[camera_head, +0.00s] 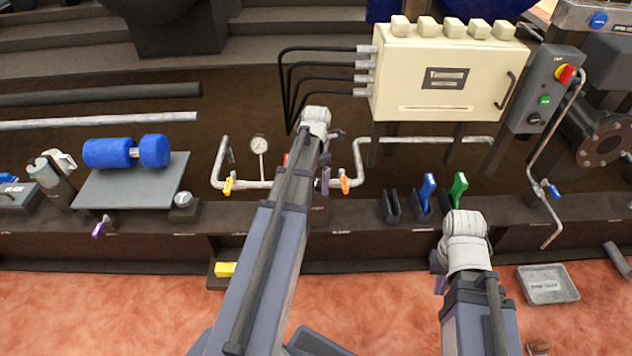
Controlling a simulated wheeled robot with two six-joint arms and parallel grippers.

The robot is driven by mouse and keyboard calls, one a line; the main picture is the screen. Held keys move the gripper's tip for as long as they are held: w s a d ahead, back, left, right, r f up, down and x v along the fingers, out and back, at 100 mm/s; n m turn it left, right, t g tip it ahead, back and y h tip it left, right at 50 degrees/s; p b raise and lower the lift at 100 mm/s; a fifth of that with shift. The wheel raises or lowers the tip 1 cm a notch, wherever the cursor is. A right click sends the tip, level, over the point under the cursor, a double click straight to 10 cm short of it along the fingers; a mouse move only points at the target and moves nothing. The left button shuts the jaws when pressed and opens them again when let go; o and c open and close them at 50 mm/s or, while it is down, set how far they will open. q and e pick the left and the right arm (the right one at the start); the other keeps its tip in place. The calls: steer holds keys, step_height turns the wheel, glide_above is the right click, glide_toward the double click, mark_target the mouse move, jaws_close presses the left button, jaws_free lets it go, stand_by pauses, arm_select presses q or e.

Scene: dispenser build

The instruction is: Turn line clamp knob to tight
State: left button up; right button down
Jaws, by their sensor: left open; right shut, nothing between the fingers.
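I cannot tell for sure which part is the line clamp knob. A pipe line (255,184) with a gauge (259,145), a yellow lever (228,186) and an orange lever (345,182) runs along the bench. Its middle is hidden behind my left arm, where a bit of red (286,159) shows. My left gripper (325,181) is open, mostly hidden by its own arm, and points down at this hidden stretch; contact cannot be seen. My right gripper (439,284) is shut and empty, partly hidden by its arm, in front of the bench edge.
A cream box (440,75) with black hoses stands behind. Blue (427,190) and green (458,188) handled tools stand in holders. A blue roller (108,153) lies on a grey plate (135,185) at left. A grey tray (548,284) is on the floor at right.

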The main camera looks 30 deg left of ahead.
arm_select(q)
steer(key=c, duration=1.4)
